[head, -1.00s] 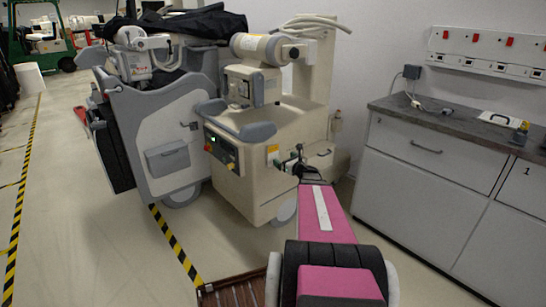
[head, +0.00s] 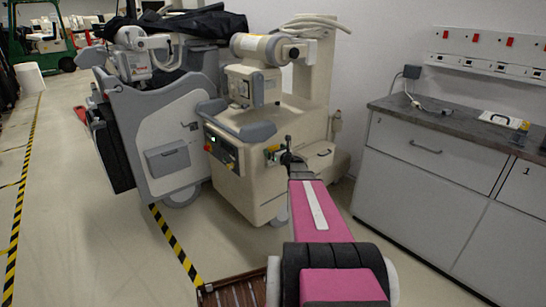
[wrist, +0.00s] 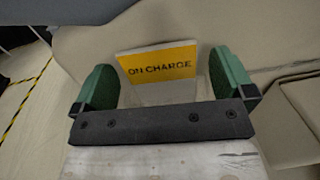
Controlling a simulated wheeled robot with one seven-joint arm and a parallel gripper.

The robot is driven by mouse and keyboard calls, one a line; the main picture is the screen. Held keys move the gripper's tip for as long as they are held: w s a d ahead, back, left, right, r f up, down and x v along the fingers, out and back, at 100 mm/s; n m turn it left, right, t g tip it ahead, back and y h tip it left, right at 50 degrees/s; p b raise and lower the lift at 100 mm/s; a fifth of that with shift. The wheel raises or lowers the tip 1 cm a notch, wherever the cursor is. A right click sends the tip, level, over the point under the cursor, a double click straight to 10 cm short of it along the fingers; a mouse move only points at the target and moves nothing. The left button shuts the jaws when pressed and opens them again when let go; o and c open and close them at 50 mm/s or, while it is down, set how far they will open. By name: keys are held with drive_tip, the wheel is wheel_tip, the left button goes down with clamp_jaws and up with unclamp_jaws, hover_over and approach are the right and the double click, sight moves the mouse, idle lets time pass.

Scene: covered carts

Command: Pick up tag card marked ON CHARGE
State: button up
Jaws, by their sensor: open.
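The tag card marked ON CHARGE (wrist: 158,63) shows in the wrist view, with a yellow upper part, black letters and a paler lower part. It is against the beige side of a machine (wrist: 185,28). My gripper (wrist: 164,76) is open, with one green finger to the left of the card and one to the right. There is a gap on both sides, and neither finger appears to touch it. A dark bar of my gripper hides the card's lower edge. In the head view my gripper (head: 284,152) is small and close to the beige machine (head: 245,178).
A grey-and-white cart (head: 165,140) stands left of the beige machine. A grey cabinet (head: 425,190) with a dark worktop is at the right. Yellow-black floor tape (head: 178,247) runs along the floor. Open floor lies at the left.

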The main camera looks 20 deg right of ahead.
drive_tip(key=shift+w+a, duration=0.1)
drive_tip(key=shift+w, duration=0.3)
drive_tip(key=c, duration=0.9)
drive_tip(key=shift+s+r, duration=0.1)
drive_tip(key=shift+s, duration=0.05)
